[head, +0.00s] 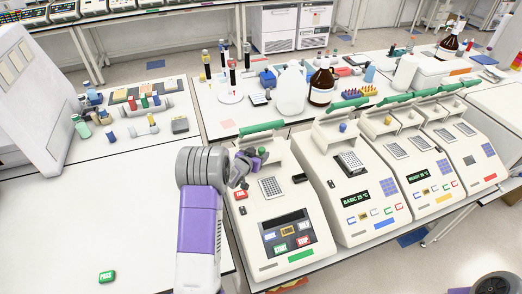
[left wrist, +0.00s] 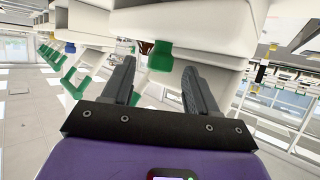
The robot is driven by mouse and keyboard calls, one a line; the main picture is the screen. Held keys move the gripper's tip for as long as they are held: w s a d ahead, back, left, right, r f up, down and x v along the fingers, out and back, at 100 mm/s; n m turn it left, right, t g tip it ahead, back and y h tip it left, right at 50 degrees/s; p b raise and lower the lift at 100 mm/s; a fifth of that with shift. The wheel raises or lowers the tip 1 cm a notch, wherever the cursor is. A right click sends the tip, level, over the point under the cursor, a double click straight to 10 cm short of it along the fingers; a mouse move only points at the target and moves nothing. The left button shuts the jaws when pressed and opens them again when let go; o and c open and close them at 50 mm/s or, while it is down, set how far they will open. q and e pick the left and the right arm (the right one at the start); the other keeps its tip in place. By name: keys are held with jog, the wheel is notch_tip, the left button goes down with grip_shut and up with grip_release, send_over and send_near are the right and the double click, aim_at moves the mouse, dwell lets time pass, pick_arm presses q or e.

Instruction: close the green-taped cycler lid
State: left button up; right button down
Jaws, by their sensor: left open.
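The leftmost cycler (head: 283,205) has a green strip on its lower front edge. Its lid (head: 262,139) stands raised at the back, with a green bar along its top. A small green knob (head: 262,151) sits by the lid, at my left gripper (head: 250,160). In the left wrist view, the left gripper (left wrist: 158,88) has its two fingers apart, with nothing between them. I cannot tell whether a finger touches the knob. My right gripper is not in view.
Other cyclers stand in a row to the right, including one with a blue knob (head: 343,127) and one with a yellow knob (head: 388,119); their lids are raised too. Bottles, including a brown one (head: 321,85), stand behind. The left table (head: 95,220) is mostly clear at the front.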

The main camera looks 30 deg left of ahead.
pick_arm(q)
jog(key=shift+x, duration=1.2)
jog(key=shift+w, duration=0.1)
grip_shut()
